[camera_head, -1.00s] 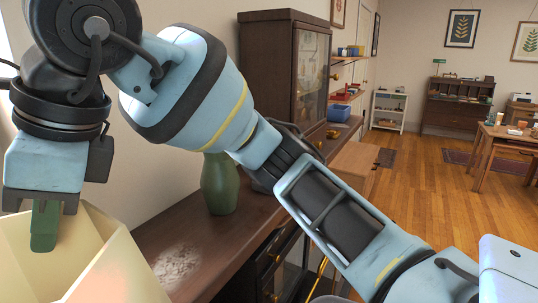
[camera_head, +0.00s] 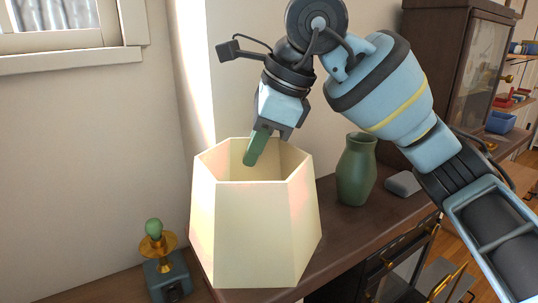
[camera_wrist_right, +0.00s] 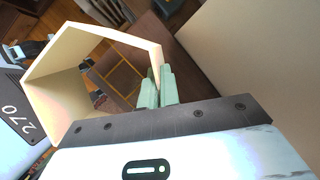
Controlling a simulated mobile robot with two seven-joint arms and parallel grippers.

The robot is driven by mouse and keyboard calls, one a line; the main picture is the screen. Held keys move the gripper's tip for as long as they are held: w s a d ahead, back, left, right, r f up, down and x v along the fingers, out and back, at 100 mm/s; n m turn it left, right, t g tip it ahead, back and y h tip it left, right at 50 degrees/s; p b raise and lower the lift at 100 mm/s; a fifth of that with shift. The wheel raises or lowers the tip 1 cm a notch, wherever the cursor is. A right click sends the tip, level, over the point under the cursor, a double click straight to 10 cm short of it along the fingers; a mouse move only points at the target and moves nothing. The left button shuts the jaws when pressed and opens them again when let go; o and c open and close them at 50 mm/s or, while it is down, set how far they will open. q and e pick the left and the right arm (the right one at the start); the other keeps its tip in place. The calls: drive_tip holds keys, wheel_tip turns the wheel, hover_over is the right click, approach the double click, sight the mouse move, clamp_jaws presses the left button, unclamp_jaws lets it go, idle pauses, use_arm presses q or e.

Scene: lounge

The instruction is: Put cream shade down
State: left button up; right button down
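The cream shade (camera_head: 255,230) is a six-sided, open-topped lampshade in the middle of the head view. My right gripper (camera_head: 257,147) comes down from above, its green fingers at the shade's top rim. In the right wrist view the fingers (camera_wrist_right: 156,88) are closed together on the wall of the shade (camera_wrist_right: 90,38). The shade hangs roughly upright over the dark wooden cabinet top (camera_head: 335,230). Its lower edge hides the surface behind it, so I cannot tell whether it touches. My left gripper is not in view.
A lamp base (camera_head: 167,275) with brass fitting and green bulb stands left of the shade, without a shade on it. A green vase (camera_head: 356,172) and a grey rounded object (camera_head: 403,184) stand to the right. The wall and window (camera_head: 70,35) are behind.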

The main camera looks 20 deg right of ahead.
drive_tip(key=shift+w+d+f, duration=1.85)
drive_tip(key=shift+w+f, duration=0.05)
drive_tip(key=shift+f, duration=0.1)
drive_tip(key=shift+f, duration=0.15)
drive_tip(key=c, duration=1.6)
unclamp_jaws()
drive_tip(key=shift+c, duration=0.2)
drive_tip(key=shift+d+r, duration=0.1)
drive_tip(key=shift+r, duration=0.45)
drive_tip(key=v, duration=1.1)
drive_tip(key=shift+p, duration=0.4)
